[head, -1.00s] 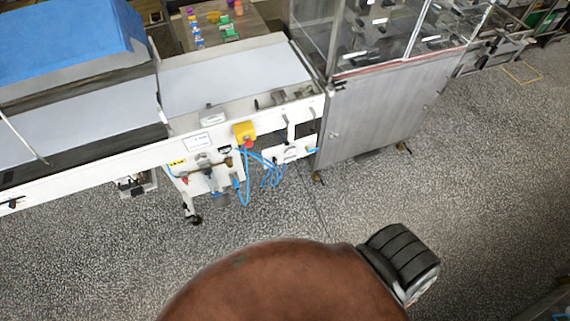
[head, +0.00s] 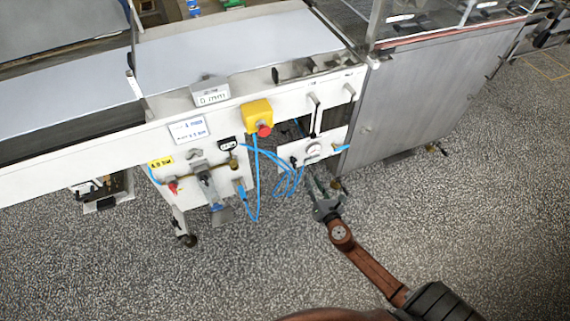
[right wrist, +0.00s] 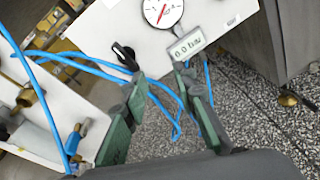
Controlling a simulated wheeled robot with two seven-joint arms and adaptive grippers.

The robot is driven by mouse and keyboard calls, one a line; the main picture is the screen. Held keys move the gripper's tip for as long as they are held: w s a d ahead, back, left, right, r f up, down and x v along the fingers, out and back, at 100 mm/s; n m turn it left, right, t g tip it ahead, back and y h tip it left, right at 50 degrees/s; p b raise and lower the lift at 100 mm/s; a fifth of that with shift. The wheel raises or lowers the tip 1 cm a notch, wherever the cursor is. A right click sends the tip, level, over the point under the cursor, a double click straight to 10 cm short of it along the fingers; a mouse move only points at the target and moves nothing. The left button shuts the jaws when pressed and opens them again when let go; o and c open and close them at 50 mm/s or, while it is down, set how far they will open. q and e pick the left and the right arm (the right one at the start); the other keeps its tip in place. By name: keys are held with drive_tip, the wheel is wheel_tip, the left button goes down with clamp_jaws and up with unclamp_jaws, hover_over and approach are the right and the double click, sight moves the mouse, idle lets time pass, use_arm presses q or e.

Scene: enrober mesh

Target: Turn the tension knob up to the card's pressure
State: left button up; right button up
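The white tension panel (head: 326,143) hangs under the conveyor and carries a round gauge (head: 313,149). In the right wrist view the gauge (right wrist: 162,10) has a red needle, and a pale plate (right wrist: 188,43) below it seems to read 6.0 bar. A black knob-like part (right wrist: 125,54) sits at the panel's lower left edge; I cannot tell for sure that it is the tension knob. My left gripper is out of view.
Blue hoses (head: 257,185) loop beside and below the panel, close to my right fingers. A yellow box with a red button (head: 258,117) is above left. A grey cabinet (head: 430,95) stands to the right. The speckled floor in front is clear.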

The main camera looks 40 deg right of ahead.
sight(296, 163)
use_arm(q)
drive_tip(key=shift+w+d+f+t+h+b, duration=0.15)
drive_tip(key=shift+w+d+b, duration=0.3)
drive_tip(key=shift+b, duration=0.8)
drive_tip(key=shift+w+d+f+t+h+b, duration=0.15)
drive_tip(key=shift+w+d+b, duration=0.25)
drive_tip(key=shift+b, duration=0.85)
use_arm(e)
drive_tip(key=shift+w+a+r+n+t, duration=0.2)
drive_tip(key=shift+w+r+n+t, duration=0.45)
drive_tip(key=shift+w, duration=1.1)
drive_tip(key=shift+w+a+r+n+t, duration=0.15)
drive_tip(key=shift+w+r+n, duration=0.25)
drive_tip(key=shift+w+n, duration=0.95)
drive_tip(key=shift+w+a+r+n+t, duration=0.2)
drive_tip(key=shift+w+r+n+t, duration=0.3)
drive_tip(key=shift+w, duration=1.65)
drive_tip(key=shift+c, duration=0.4)
clamp_jaws()
